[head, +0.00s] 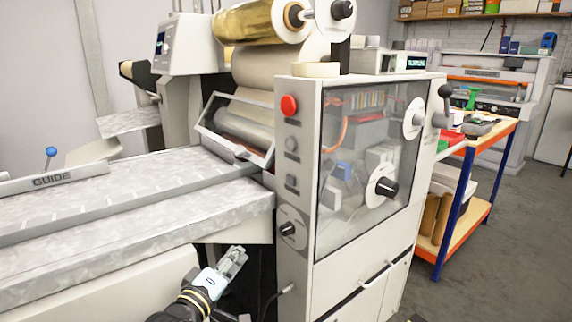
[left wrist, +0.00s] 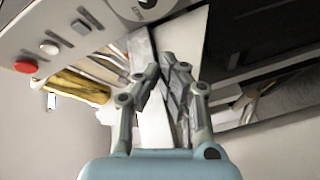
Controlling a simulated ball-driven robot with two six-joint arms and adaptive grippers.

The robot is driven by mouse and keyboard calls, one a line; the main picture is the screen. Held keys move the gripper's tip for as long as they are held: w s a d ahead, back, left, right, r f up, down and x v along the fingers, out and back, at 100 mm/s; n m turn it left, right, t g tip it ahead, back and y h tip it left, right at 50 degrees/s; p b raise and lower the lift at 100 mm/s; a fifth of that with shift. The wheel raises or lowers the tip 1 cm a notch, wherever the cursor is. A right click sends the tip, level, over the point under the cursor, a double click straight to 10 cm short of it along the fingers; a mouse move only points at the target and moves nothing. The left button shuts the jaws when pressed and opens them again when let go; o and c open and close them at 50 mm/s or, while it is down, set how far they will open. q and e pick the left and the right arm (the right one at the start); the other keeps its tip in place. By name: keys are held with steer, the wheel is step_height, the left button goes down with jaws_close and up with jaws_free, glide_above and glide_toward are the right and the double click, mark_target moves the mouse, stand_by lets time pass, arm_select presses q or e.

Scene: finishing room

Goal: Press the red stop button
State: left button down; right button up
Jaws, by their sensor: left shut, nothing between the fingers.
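The red stop button (head: 289,105) is the top one in a column on the narrow front panel of the laminating machine (head: 298,240). Two grey buttons sit below it, and a black knob (head: 288,229) is lower down. In the left wrist view the red button (left wrist: 26,66) is at the far left, apart from the fingers. My left gripper (head: 235,258) is shut and empty, low in front of the machine, left of the panel and well below the button. Its fingers also show in the left wrist view (left wrist: 168,68). My right gripper is not in view.
The feed table (head: 130,210) with a guide bar (head: 55,179) extends left, above my left gripper. A gold foil roll (head: 262,22) sits on top of the machine. A blue-legged cart (head: 468,155) stands at the right. Open floor (head: 510,260) lies at the front right.

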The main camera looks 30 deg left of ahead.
mark_target(290, 106)
arm_select(q)
step_height(290, 106, up, 30)
steer(key=w+a+n+t+y+p, duration=0.1)
steer(key=w+n+t+y+p, duration=0.1)
steer(key=n+t+p, duration=0.4)
steer(key=shift+w+a+n+y+p, duration=0.25)
steer(key=shift+w+n+p, duration=0.2)
steer(key=shift+n, duration=0.35)
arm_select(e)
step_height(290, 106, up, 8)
arm_select(q)
steer(key=shift+d, duration=0.1)
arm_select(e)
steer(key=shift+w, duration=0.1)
arm_select(q)
steer(key=w+d+b, duration=0.3)
steer(key=w+b, duration=0.1)
steer(key=w, duration=0.4)
steer(key=shift+d+b, duration=0.15)
steer(key=shift+b, duration=0.15)
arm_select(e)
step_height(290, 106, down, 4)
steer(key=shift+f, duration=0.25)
arm_select(q)
steer(key=shift+w, duration=0.1)
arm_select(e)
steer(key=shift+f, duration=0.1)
